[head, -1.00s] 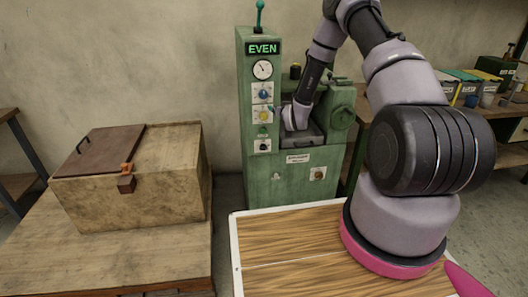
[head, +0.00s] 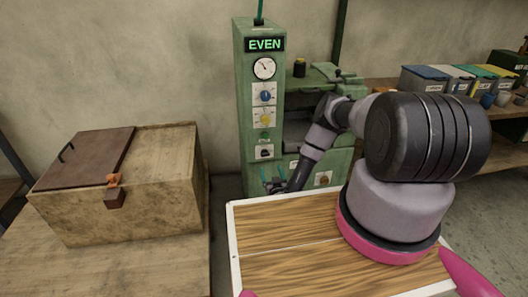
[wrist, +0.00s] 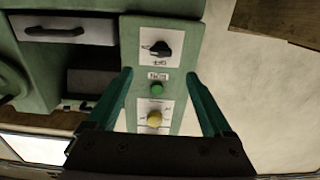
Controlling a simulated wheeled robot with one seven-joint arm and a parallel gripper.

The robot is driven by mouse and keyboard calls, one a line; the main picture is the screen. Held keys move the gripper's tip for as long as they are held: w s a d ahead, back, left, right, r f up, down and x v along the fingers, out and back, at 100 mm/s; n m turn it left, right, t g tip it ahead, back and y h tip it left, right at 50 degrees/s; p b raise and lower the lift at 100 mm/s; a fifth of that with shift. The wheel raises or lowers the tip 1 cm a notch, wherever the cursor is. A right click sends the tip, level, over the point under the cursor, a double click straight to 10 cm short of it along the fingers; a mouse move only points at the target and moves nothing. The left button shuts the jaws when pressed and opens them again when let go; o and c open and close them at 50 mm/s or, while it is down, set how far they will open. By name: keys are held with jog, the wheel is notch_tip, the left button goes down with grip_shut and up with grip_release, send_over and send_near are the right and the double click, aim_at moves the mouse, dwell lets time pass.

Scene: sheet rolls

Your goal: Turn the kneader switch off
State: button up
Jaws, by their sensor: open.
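The green machine (head: 258,95) stands against the wall with an EVEN display. Its panel has a black rotary switch (head: 265,153) on a white plate, below a green lamp (head: 264,135). In the wrist view the black switch (wrist: 157,48) sits beyond my fingertips, with a small label plate, the green lamp (wrist: 156,88) and a yellow knob (wrist: 154,119). The lettering is too small to read surely. My gripper (wrist: 159,76) is open and empty, its teal fingers either side of the panel column. In the head view my gripper (head: 274,184) is low before the panel, below the switch.
A blue knob (head: 265,97) and a gauge (head: 264,68) are higher on the panel. An orange knob (head: 323,179) is at the lower right. A wooden box (head: 150,190) stands on a table at left. Bins (head: 425,78) fill a shelf at right.

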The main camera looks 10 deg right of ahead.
aim_at(266, 156)
jog(key=w, duration=1.1)
jog(key=shift+a, duration=0.1)
grip_shut()
